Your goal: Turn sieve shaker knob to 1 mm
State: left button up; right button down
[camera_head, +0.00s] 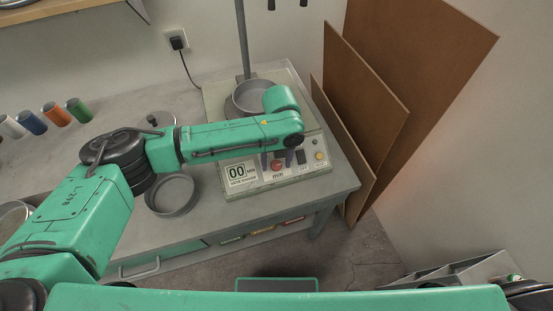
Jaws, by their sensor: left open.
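The sieve shaker (320,182) stands on the bench. My left arm reaches over the machine from the left. My left gripper (276,160) points down at the panel, open, with one dark finger on each side of the red knob. Whether the fingers touch the knob is too small to tell. The knob's pointer and scale marks cannot be read. My right gripper is out of view.
A round sieve pan (255,97) sits on the shaker beside its upright rod (242,40). Another pan (172,208) lies on the bench left of the machine. Several coloured cylinders (56,115) stand farther left. Brown boards (365,90) lean against the wall at right.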

pick_arm(q)
grip_shut()
dwell(0.3)
